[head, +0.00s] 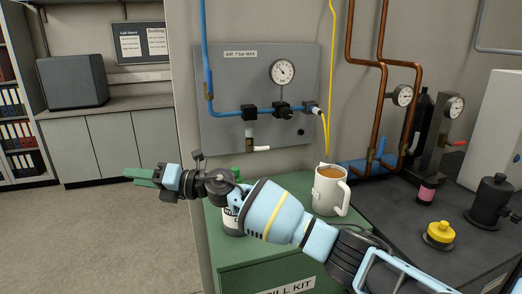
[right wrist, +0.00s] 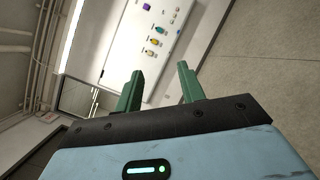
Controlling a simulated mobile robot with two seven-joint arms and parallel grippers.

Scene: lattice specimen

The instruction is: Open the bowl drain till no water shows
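The grey air panel (head: 225,80) is on the wall in the head view, with a blue pipe across it. A small bowl (head: 250,132) hangs below the pipe, with a pale piece (head: 262,149) sticking out to the right at its foot. The bowl is too small to show a water level. My right gripper (head: 138,177) is left of and below the bowl, well apart from it, pointing left. In the right wrist view its two green fingers (right wrist: 160,88) are apart with nothing between them. My left gripper is not in view.
A white mug (head: 327,192) and a partly hidden bottle (head: 231,222) stand on the green cabinet (head: 221,257) under the panel. A dark bench (head: 415,240) with a yellow-topped item (head: 440,232) is at right. The floor at left is clear.

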